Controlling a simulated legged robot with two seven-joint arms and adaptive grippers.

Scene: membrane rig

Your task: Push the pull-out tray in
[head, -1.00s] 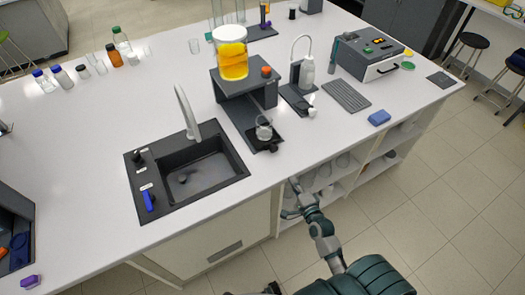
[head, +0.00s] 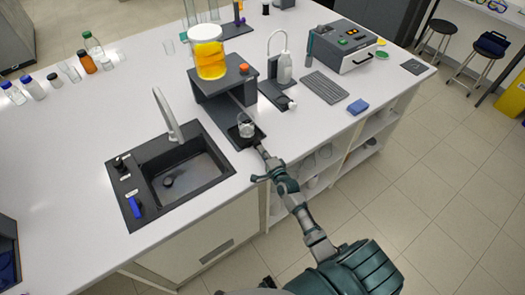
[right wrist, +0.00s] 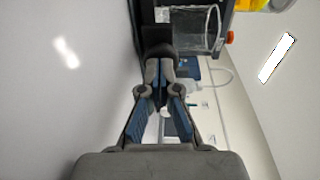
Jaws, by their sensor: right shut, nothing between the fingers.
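The dark pull-out tray (head: 236,138) sticks out of the front of the membrane rig (head: 222,88), toward the counter's front edge. A small clear beaker (head: 246,127) stands on it. My right gripper (head: 261,151) is at the tray's front end. In the right wrist view its fingers (right wrist: 160,72) are shut and empty, with their tips at the dark tray front (right wrist: 158,38). They look to be touching or almost touching it. The beaker (right wrist: 196,30) shows just beyond. My left gripper is not in view.
A jar of yellow liquid (head: 209,58) stands on top of the rig. The sink (head: 172,172) lies to the left, and a wash bottle (head: 285,68) stands to the right. A blue sponge (head: 358,107) lies near the counter edge. Open shelves are below the counter.

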